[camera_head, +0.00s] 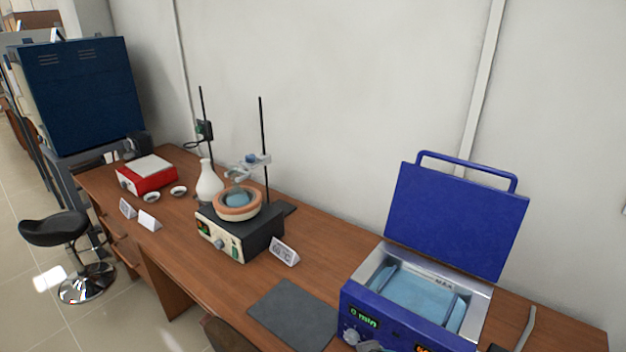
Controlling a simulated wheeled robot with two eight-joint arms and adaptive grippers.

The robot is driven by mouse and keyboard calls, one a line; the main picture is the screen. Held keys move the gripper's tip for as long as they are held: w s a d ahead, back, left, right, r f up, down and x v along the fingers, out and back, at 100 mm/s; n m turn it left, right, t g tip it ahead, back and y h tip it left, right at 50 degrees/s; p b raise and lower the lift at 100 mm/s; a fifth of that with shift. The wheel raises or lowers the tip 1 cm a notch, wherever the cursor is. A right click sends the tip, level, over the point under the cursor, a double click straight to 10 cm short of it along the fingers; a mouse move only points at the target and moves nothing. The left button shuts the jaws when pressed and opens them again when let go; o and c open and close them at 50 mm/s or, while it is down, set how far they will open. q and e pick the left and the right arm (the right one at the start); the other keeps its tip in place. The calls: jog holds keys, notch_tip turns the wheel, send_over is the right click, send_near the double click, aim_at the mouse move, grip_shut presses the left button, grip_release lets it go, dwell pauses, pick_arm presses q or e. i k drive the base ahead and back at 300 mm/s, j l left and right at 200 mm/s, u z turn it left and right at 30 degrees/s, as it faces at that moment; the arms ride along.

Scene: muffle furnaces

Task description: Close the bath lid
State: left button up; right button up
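The bath (362,300) is a blue box with a steel rim at the right of the bench. Its basin (418,292) holds light blue water and a rack or inner frame. The blue bath lid (455,222) stands open, tilted up at the back, with a blue bar handle (470,165) along its upper edge. The front panel shows a green display reading "0 min"; its lower part is cut off by the frame.
A dark mat (293,315) lies left of the bath. Farther left are a hotplate with a bowl (237,232), a white flask (208,186), stand rods and a red device (147,178). A wall (330,100) runs behind the bench. A stool (60,230) stands at the left.

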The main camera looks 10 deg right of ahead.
aim_at(471, 227)
jog(key=z, duration=1.4)
